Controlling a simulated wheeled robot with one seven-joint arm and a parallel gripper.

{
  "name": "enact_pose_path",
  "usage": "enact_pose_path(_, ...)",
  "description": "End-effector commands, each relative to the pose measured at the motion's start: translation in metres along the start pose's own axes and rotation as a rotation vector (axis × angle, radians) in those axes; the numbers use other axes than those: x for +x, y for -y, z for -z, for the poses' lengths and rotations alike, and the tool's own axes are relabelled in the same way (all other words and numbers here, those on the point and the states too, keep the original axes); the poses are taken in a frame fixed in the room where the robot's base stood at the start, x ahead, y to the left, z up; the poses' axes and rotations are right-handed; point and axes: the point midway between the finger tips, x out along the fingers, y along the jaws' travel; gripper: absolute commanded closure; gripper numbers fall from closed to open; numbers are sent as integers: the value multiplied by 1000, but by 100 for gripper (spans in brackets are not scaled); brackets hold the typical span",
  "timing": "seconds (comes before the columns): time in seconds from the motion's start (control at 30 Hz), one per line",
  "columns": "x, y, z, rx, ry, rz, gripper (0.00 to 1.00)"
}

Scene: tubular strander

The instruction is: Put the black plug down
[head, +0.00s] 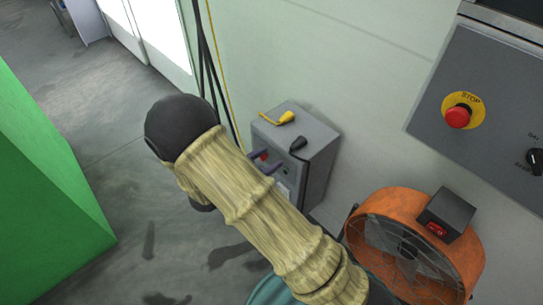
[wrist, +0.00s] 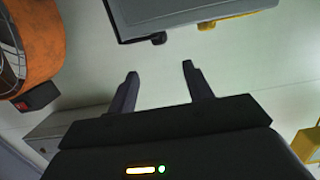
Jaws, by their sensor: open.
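The black plug (head: 298,142) lies on top of the grey box (head: 318,160), near its front edge. In the wrist view, the black plug (wrist: 158,39) shows as a small dark end at the edge of the box (wrist: 190,14). My gripper (head: 266,160) is open, its two dark fingers showing beyond my sleeved arm, in front of the box face. In the wrist view, my gripper (wrist: 160,74) has nothing between its fingers, and the plug is apart from them. My arm hides part of the box front.
A yellow plug (head: 286,117) lies on the box top behind the black one. An orange fan (head: 462,245) stands at the right, below a panel with a red stop button (head: 457,117). Dark cables (head: 213,70) hang along the wall. A green block (head: 40,175) stands at the left.

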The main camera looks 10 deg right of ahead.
Motion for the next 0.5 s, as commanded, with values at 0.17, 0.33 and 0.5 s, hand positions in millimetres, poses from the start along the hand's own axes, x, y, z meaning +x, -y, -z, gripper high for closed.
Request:
enact_pose_path(0.17,0,0,0,0,0,1,49)
enact_pose_path(0.33,0,0,0,0,0,1,49)
enact_pose_path(0.5,3,3,1,5,18,13,49)
